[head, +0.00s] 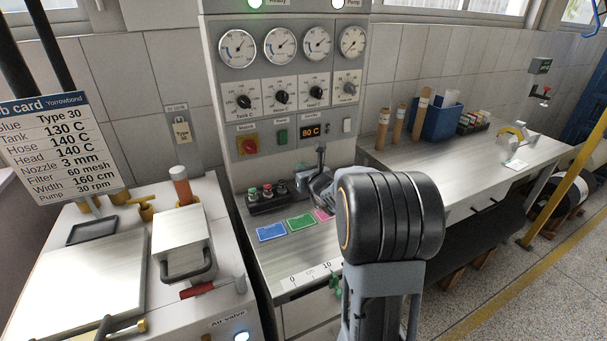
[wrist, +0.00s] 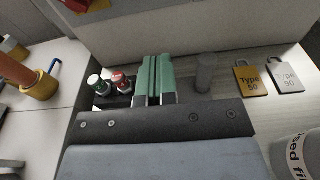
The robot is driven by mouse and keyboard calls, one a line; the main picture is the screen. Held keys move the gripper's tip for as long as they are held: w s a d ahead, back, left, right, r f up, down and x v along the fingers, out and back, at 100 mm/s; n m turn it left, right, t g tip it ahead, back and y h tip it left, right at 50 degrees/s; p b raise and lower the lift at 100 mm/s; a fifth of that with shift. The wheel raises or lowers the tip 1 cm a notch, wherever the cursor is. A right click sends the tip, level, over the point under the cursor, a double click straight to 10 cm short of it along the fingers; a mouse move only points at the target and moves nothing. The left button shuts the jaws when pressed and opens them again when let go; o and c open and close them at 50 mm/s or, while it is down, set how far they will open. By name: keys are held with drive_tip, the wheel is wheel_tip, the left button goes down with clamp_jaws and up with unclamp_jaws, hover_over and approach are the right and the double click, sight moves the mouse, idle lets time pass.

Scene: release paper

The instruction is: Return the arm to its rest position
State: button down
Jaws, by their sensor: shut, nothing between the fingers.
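My gripper (wrist: 158,78) shows in the wrist view with its two green fingers pressed together and nothing between them. It is over the grey bench top, just right of a black rack of small capped bottles (wrist: 122,83). A grey cylinder (wrist: 205,72) stands right of the fingers. In the head view my arm (head: 390,220) reaches over the bench in front of the control panel (head: 290,90), and its thick dark joint hides much of the gripper and the bench behind it.
Blue and green cards (head: 300,222) lie on the bench near the bottle rack (head: 267,198). Tags reading Type 50 (wrist: 252,82) and Type 90 (wrist: 284,79) lie right of the cylinder.

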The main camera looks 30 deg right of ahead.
drive_tip(key=shift+s, duration=0.25)
idle(0.4)
